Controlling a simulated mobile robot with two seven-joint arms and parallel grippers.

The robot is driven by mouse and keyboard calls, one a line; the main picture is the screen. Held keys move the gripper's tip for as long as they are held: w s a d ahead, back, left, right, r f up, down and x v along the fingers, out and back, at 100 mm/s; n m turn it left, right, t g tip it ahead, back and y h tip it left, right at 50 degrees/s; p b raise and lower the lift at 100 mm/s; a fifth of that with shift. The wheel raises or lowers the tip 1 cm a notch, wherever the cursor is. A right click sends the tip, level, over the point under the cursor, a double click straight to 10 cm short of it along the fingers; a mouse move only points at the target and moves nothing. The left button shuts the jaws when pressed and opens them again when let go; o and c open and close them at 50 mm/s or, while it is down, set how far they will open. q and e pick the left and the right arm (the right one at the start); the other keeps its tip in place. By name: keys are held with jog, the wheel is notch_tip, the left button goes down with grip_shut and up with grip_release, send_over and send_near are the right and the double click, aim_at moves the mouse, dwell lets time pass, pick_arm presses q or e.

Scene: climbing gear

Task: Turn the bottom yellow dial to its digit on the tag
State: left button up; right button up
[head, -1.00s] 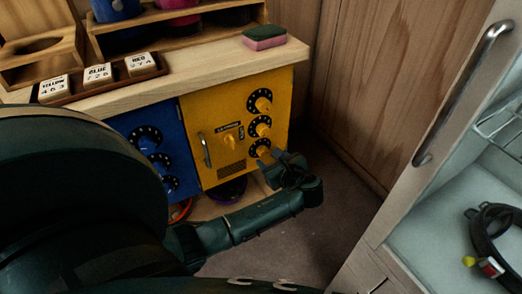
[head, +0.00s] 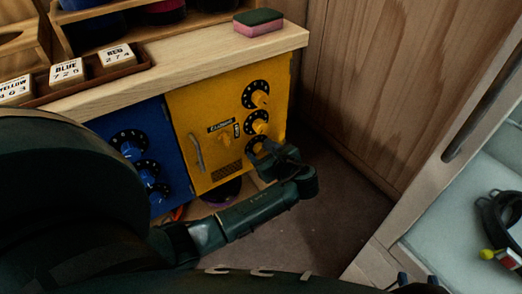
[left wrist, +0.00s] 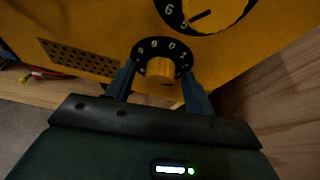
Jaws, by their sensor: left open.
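The yellow locker door (head: 215,115) has three black dials with yellow knobs in a column. The bottom yellow dial (left wrist: 160,68) is low in the column; my left gripper partly covers it in the head view. My left gripper (left wrist: 160,78) is open, one finger on each side of the bottom knob, with gaps visible between fingers and knob. The bottom dial's digits are blurred; a 0 shows near its top. The yellow tag (head: 14,91) stands at the left edge and seems to read 463. Dark tips at the bottom right seem to be my right gripper (head: 418,284); its opening is unclear.
The middle dial (head: 258,122) sits just above my left gripper. A blue door (head: 110,160) with dials is to the left. A wooden wall (head: 390,80) and an open pale cabinet (head: 440,190) stand at the right. A sponge (head: 258,22) lies on the countertop.

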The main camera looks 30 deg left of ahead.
pick_arm(q)
jog(key=c, duration=1)
jog(key=shift+o, duration=0.2)
jog(key=shift+r+p, duration=0.3)
jog(key=shift+p, duration=0.55)
jog(key=m+g+p, duration=0.1)
jog(key=m+p, duration=0.1)
jog(key=p, duration=0.1)
jog(key=m+g+y+p, duration=0.1)
jog(key=p, duration=0.3)
jog(key=shift+w+f+m+g, duration=0.2)
jog(key=shift+m+g, duration=0.1)
jog(key=shift+m, duration=0.4)
pick_arm(e)
notch_tip(320, 180, up, 8)
jog(key=s+d+m+h, duration=0.1)
jog(key=s+d+m, duration=0.1)
jog(key=m, duration=0.1)
jog(key=shift+d+f, duration=0.15)
jog(key=shift+d, duration=0.25)
jog(key=shift+f, duration=0.1)
pick_arm(q)
jog(key=o, duration=1)
jog(key=shift+f, duration=0.1)
jog(key=shift+c, duration=0.2)
pick_arm(e)
jog(key=shift+a, duration=0.1)
